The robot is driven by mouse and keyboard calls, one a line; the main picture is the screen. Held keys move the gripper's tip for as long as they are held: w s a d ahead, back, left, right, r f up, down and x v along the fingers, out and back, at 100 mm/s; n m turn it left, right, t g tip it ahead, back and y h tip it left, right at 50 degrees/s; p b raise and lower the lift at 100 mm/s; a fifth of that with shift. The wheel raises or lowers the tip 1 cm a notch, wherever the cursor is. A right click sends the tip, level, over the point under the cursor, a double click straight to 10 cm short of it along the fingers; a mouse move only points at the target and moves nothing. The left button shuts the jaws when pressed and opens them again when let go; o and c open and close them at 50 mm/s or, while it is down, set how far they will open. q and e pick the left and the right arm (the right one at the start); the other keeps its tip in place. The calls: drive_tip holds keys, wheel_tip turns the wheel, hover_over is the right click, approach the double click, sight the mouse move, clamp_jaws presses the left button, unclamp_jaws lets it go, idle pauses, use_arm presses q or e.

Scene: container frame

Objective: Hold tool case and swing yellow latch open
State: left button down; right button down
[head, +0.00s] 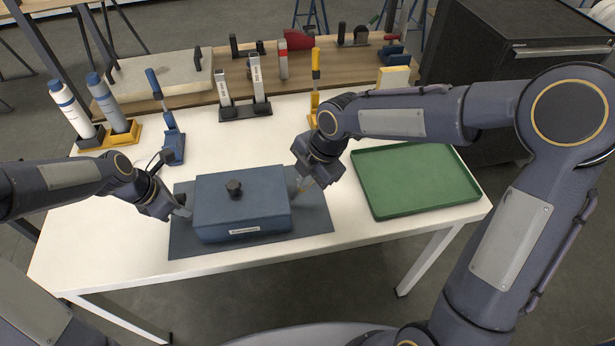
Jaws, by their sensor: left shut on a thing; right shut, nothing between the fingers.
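The tool case (240,203) is a blue box with a black knob on its lid and a pale label on its front. It sits on a dark mat on the white table. My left gripper (183,207) is at the left side of the case, shut on a part there that the gripper largely hides. My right gripper (303,187) is shut and empty, close beside the right side of the case. A small yellowish piece, likely the yellow latch (299,190), shows by its fingertips. The fingers partly hide it, so its angle and any contact cannot be told.
The dark mat (318,217) extends past the case. A green tray (378,212) lies on the right of the white table (235,259). Bottles (112,103), a blue clamp (172,140) and several upright tools stand behind the case. The front strip of table is clear.

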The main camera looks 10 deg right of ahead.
drive_tip(key=s+d+r, duration=0.1)
drive_tip(key=s+r, duration=0.2)
drive_tip(key=r, duration=0.8)
drive_tip(key=shift+s, duration=0.25)
use_arm(q)
drive_tip(key=c, duration=1.2)
unclamp_jaws()
